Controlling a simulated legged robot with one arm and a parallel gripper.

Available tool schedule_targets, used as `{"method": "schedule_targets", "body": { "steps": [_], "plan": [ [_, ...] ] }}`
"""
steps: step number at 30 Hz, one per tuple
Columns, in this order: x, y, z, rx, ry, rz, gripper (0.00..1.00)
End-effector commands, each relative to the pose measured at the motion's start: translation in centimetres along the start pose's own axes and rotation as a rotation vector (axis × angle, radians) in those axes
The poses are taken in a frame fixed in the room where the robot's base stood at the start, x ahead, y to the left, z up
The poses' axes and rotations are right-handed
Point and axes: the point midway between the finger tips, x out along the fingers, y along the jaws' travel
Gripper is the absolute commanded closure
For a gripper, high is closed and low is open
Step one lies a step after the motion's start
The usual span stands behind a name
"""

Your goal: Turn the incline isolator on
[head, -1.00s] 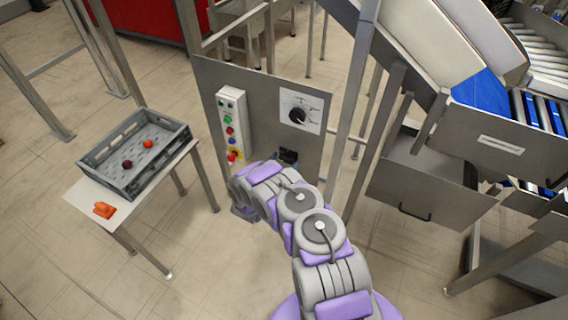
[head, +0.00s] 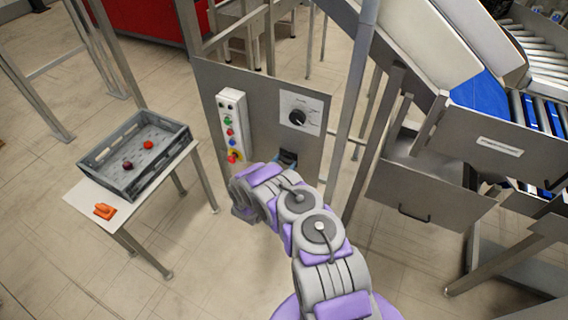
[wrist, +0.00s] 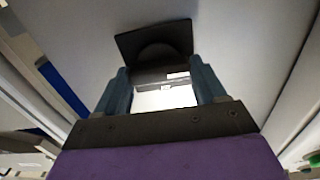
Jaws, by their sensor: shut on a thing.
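A grey metal panel (head: 258,90) carries a small dark square switch (head: 288,155) low on its right side; I take this as the incline isolator, though no label is readable. In the wrist view its black square plate (wrist: 155,36) with a round boss fills the upper middle. My gripper (wrist: 163,80) has its two blue-grey fingers on either side of the switch handle and is shut on it. The handle is mostly hidden, so its exact angle cannot be told. In the head view my arm covers most of the gripper.
Above the switch is a white plate with a black rotary knob (head: 297,117). To its left is a white button box (head: 230,120) with a red button at the bottom. A grey crate (head: 110,178) with two round items and an orange object (head: 104,211) sit on a side table.

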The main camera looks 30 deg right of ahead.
Motion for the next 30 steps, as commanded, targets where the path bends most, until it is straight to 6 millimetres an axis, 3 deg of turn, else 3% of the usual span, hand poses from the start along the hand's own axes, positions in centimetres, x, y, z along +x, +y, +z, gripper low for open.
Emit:
{"method": "schedule_targets", "body": {
  "steps": [11,30],
  "plan": [
    [-0.03,0.07,-0.62,0.218,-0.001,-0.001,0.61],
    [0.06,0.32,0.11,0.826,0.001,-0.001,0.60]
  ]
}}
